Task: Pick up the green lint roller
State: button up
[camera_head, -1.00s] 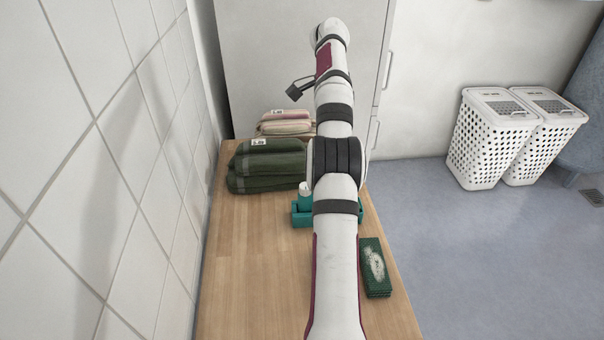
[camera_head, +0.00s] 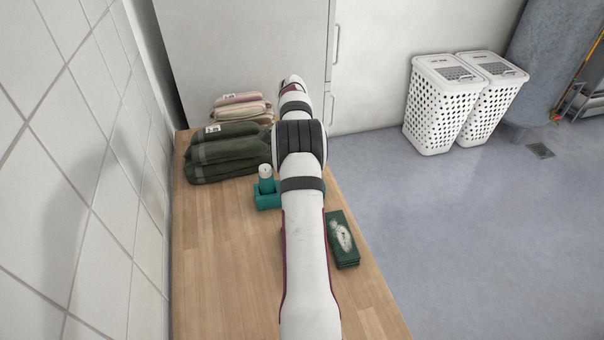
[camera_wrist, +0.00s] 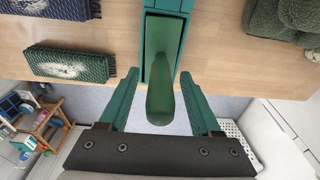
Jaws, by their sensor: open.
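The green lint roller (camera_wrist: 162,95) shows in the wrist view as a smooth, rounded green shape. It extends from a teal holder (camera_wrist: 147,50) toward my gripper. My gripper (camera_wrist: 160,98) is open, with one teal finger to the left of the roller and one to the right. Gaps show on both sides, and I cannot tell how deep the roller sits between the fingers. In the head view my arm hides the gripper and the roller, and a teal piece (camera_head: 268,202) shows left of the arm.
Folded dark green towels (camera_head: 225,165) and pinkish towels (camera_head: 240,107) lie on the wooden table (camera_head: 225,250). A dark green block with a white patch (camera_head: 342,240) lies right of my arm. A bristly green piece (camera_wrist: 68,65) shows in the wrist view. White baskets (camera_head: 438,110) stand on the floor.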

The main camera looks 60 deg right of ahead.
grip_shut()
jog(key=shift+r, duration=0.15)
dwell(0.4)
jog(key=shift+r, duration=0.35)
jog(key=s+r, duration=1)
jog(key=s, duration=0.1)
jog(key=shift+s, duration=0.35)
